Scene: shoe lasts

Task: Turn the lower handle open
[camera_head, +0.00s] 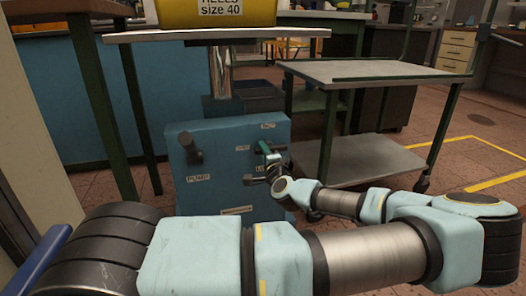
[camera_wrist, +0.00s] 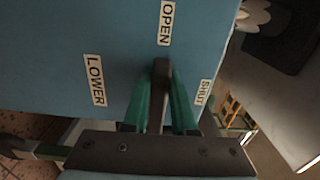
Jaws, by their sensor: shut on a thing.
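The lower handle is a dark lever (camera_wrist: 161,75) on the front of a blue box (camera_head: 222,185), beside a label reading LOWER (camera_wrist: 95,80). In the wrist view, a label reading OPEN (camera_wrist: 166,22) is just beyond the lever's visible end, and a label reading SHUT (camera_wrist: 203,92) is to its right. My gripper (camera_head: 266,150) is at the right part of the box front. Its green fingers (camera_wrist: 160,105) are closed on the lever from both sides. The fingers and palm hide much of the lever, so its exact angle is hard to tell.
A second dark handle (camera_head: 190,148) with a PUMP label (camera_head: 198,178) is on the left of the box. A yellow bin (camera_head: 215,12) sits on the platform (camera_head: 150,36) above. A grey cart (camera_head: 375,72) stands close on the right, near my arm.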

